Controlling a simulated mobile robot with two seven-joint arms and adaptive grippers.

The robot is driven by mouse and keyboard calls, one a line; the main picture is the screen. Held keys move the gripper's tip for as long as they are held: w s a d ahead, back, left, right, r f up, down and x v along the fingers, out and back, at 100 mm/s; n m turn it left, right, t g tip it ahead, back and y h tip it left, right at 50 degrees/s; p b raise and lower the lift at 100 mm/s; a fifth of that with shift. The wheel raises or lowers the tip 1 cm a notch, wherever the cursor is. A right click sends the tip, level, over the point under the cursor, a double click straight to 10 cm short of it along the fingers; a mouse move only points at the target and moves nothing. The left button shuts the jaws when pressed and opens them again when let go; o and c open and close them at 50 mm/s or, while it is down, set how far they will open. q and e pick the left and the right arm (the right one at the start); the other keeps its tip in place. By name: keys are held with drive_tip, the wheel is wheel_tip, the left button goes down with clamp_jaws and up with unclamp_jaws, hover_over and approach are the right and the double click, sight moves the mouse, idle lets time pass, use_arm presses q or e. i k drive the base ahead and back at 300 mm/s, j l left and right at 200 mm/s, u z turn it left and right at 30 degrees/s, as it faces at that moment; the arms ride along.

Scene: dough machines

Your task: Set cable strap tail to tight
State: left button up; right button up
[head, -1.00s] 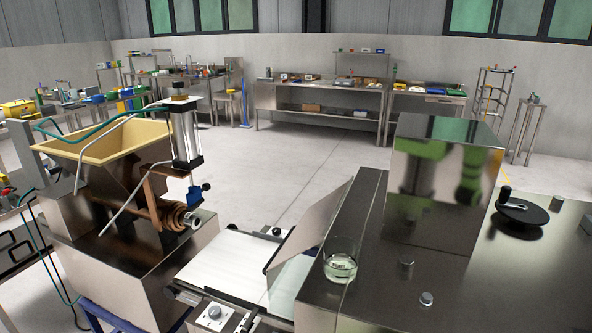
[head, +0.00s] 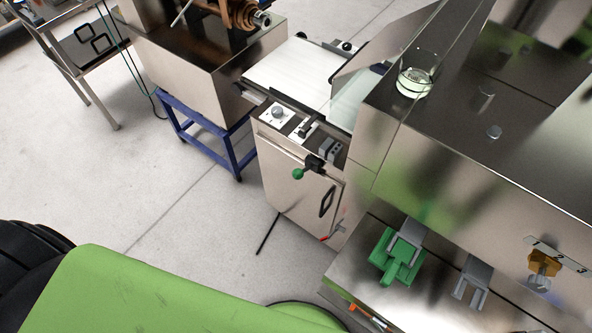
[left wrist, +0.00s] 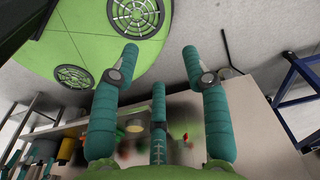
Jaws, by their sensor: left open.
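I cannot identify the cable strap tail with certainty. In the head view a short thin black strip (head: 268,233) sticks out at the foot of the steel cabinet (head: 290,178), slanting down to the floor. A similar thin dark strip (left wrist: 227,48) shows in the left wrist view, at the upper right beyond the fingers. My left gripper (left wrist: 160,62) has its teal fingers spread apart, with nothing between them. It does not show in the head view. My right gripper is in neither view.
The cabinet carries a grey knob (head: 278,111) and a green-tipped lever (head: 298,173). A blue stand (head: 206,137) is to its left. A green part (head: 398,257) and an orange knob (head: 543,262) are at the right. Open floor (head: 190,210) lies at left.

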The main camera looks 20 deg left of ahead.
sight(353, 306)
drive_tip(key=k+l+z, duration=0.15)
drive_tip(key=k+l, duration=0.45)
drive_tip(key=k, duration=0.15)
drive_tip(key=k+j, duration=0.1)
drive_tip(key=j, duration=0.1)
